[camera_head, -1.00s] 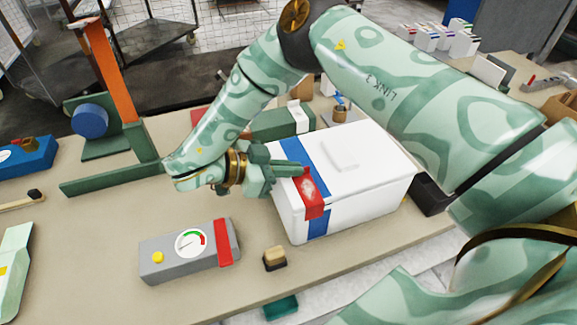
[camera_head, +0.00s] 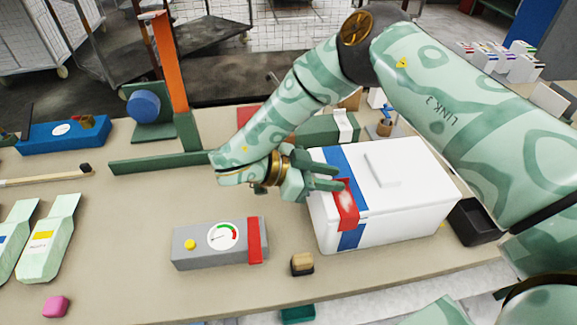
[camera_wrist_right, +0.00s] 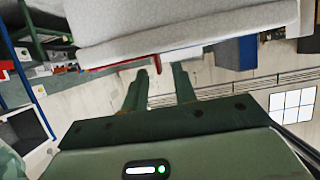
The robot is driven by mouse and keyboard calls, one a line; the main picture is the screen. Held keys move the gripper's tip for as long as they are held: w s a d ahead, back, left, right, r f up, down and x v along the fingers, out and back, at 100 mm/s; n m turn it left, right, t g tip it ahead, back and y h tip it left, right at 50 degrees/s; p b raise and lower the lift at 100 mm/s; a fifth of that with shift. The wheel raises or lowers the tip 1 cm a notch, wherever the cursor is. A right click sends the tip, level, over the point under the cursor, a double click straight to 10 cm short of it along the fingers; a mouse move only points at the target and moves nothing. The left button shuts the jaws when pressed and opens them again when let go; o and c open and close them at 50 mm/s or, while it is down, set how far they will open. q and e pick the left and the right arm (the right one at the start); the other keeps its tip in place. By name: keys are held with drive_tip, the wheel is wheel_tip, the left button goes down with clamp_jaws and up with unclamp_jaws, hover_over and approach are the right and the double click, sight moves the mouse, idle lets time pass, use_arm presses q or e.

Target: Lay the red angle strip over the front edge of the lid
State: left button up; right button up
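The white box has a white lid (camera_head: 420,175) with a raised pad, and a blue band runs over its left part. The red angle strip (camera_head: 347,212), with a pale patch, lies over the lid's front edge on the blue band and hangs down the front face. My right gripper (camera_head: 341,178) is at the strip's upper left end, its fingers apart. In the right wrist view the two fingers (camera_wrist_right: 158,88) are spread below the pale lid, with a little red showing near their tips. Whether they touch the strip is unclear. My left gripper is out of view.
A grey gauge box (camera_head: 200,245) and a small tan-and-black block (camera_head: 302,264) stand in front. A green stand with an orange post (camera_head: 170,70) is at back left. Pale green pouches (camera_head: 48,245) lie at left. A black tray (camera_head: 474,222) is right of the box.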

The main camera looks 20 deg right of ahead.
drive_tip(key=b+v, duration=0.2)
drive_tip(key=v, duration=1.4)
drive_tip(key=shift+a, duration=0.15)
